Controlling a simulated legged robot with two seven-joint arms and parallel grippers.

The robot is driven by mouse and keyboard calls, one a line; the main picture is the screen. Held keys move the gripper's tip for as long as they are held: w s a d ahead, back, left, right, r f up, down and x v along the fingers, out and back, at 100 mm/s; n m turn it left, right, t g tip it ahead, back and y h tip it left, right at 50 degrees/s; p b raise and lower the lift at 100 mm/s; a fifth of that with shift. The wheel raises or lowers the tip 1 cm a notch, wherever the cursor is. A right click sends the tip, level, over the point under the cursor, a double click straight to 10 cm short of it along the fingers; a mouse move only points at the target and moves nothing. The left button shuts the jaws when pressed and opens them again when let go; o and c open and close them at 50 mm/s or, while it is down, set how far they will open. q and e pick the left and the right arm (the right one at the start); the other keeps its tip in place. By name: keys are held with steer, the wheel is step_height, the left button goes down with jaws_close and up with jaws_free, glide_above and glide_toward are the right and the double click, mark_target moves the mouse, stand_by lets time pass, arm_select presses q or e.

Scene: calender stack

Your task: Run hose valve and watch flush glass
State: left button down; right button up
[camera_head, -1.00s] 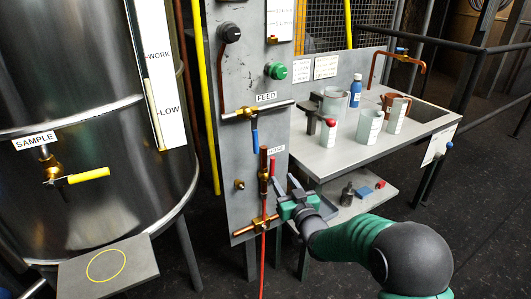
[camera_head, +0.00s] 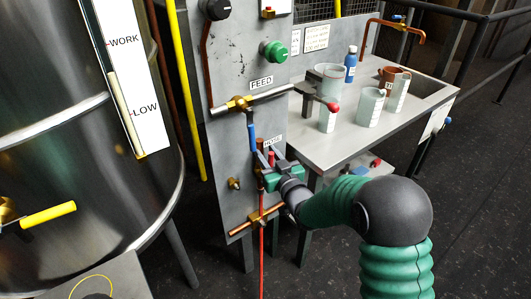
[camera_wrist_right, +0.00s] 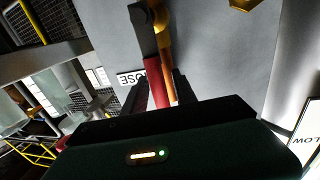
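The hose valve sits under the HOSE label (camera_head: 272,142) on the grey panel, on a vertical copper pipe, with a red lever handle (camera_wrist_right: 157,84). My right gripper (camera_head: 268,163) is at this valve and hides most of it in the head view. In the right wrist view my right gripper (camera_wrist_right: 163,92) has its dark fingers apart, one on each side of the red handle, with the copper pipe behind. A gap shows beside the handle, so it does not look clamped. A red hose (camera_head: 262,260) hangs below. I cannot pick out the flush glass. My left gripper is out of view.
The FEED valve's blue handle (camera_head: 252,137) points down just above my gripper. A copper cross fitting (camera_head: 257,219) is below. A steel tank (camera_head: 60,160) with a yellow tap handle (camera_head: 48,214) stands left. A bench (camera_head: 345,145) at right holds several cups and a blue bottle (camera_head: 351,65).

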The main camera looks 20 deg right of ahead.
steer(key=shift+a, duration=0.1)
jaws_close()
stand_by(1.1)
